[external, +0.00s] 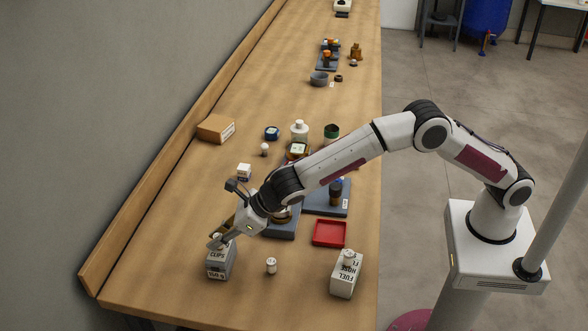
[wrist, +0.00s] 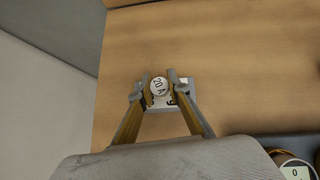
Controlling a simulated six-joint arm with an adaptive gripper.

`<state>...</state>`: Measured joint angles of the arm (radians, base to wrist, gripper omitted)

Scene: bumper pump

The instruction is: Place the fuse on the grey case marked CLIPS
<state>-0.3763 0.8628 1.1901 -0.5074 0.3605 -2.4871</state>
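The grey case marked CLIPS (external: 219,267) stands near the front left of the table. Its pale top (wrist: 160,104) shows below the fingers in the wrist view. The fuse (wrist: 159,86), a small white cylinder with "20 A" on its round end, is upright between my fingertips, over the case top. My gripper (wrist: 160,85) has one finger close on each side of the fuse and appears shut on it. In the external view my gripper (external: 220,241) reaches down to the case top. I cannot tell whether the fuse touches the case.
A small white cylinder (external: 271,266) stands right of the case. A white FUEL HOSE box (external: 346,275) and a red tray (external: 330,233) are further right. A white block (external: 244,171) and a cardboard box (external: 216,129) lie behind. Bare table surrounds the case's left side.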

